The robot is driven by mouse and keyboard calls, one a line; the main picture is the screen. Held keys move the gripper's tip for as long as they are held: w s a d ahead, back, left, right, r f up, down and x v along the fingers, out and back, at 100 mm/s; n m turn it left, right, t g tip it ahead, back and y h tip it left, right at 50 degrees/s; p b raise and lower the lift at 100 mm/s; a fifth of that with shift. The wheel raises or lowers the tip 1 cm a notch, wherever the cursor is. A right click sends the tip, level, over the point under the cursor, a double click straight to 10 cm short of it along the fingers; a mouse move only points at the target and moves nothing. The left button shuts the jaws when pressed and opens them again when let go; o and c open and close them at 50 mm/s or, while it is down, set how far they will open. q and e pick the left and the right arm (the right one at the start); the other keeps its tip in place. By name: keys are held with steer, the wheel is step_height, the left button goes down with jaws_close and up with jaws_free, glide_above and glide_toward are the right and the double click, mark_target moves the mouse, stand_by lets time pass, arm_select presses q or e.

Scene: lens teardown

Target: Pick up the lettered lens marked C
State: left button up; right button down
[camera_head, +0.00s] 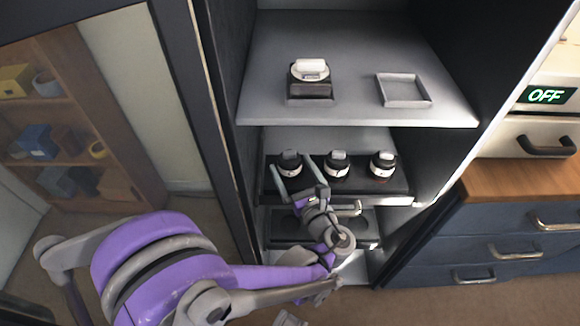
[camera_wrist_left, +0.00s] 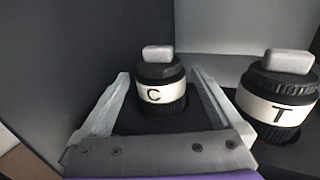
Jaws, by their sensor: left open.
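The lens marked C (camera_wrist_left: 160,92) is a black cylinder with a white lettered band and a grey block on top. It stands upright in the left wrist view, between the two fingers of my open left gripper (camera_wrist_left: 160,105). Neither finger clearly touches it. In the head view the C lens (camera_head: 290,163) is the leftmost of three lenses on the middle shelf, with my left gripper (camera_head: 298,175) reaching in there. The lens marked T (camera_wrist_left: 278,98) stands just right of the gripper. My right gripper is not in view.
A third lens (camera_head: 382,164) stands at the right of the same dark tray (camera_head: 358,184). The upper shelf (camera_head: 350,50) holds a device (camera_head: 310,78) and an empty square tray (camera_head: 404,90). Cabinet walls bound the shelves. A blue drawer unit (camera_head: 520,235) stands at the right.

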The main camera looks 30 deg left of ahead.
arm_select(q)
steer(key=shift+x, duration=1.15)
steer(key=shift+d, duration=0.1)
steer(key=c, duration=1.2)
steer(key=shift+r, duration=0.1)
steer(key=shift+c, duration=0.2)
